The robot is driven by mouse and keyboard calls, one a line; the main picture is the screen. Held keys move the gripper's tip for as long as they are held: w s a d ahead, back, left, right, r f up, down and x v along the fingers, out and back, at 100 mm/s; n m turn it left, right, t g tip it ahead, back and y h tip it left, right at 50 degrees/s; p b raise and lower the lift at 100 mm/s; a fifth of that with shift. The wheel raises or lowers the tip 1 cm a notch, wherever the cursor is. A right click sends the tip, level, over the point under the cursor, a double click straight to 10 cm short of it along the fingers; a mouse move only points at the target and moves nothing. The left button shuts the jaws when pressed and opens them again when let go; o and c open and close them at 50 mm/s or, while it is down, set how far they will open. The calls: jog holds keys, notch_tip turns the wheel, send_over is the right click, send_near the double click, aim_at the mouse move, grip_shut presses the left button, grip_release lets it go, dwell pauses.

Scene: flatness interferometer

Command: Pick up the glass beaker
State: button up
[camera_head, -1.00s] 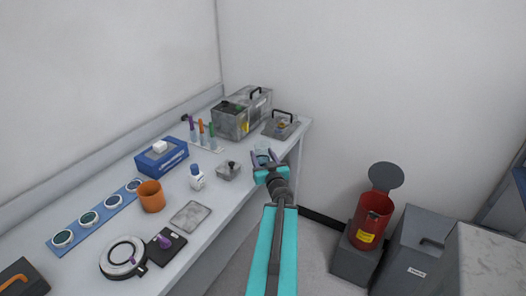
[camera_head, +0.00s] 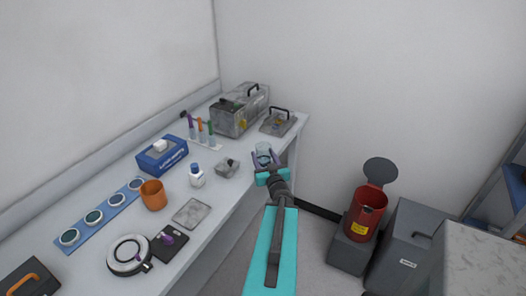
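The glass beaker (camera_head: 263,149) is a small clear vessel near the right front edge of the white bench. It appears upright. My gripper (camera_head: 265,159) is at the beaker's near side, with its two dark purple fingers spread apart and pointing toward it. The fingertips show at the left and right of the beaker's lower part. Whether they touch the glass cannot be told from here.
A metal box with a handle (camera_head: 240,110) and a grey lidded tray (camera_head: 278,123) stand behind the beaker. A small grey block (camera_head: 227,168) and a white bottle (camera_head: 196,175) are to the left. A red bin (camera_head: 367,212) stands on the right.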

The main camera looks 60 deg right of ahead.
aim_at(269, 159)
jog(key=shift+s+a+r+p, duration=0.1)
jog(key=shift+s+a+p, duration=0.1)
jog(key=shift+s+p, duration=0.65)
jog(key=shift+p+v, duration=0.8)
jog(key=shift+p, duration=0.55)
jog(key=shift+s+p, duration=0.35)
jog(key=shift+s, duration=0.05)
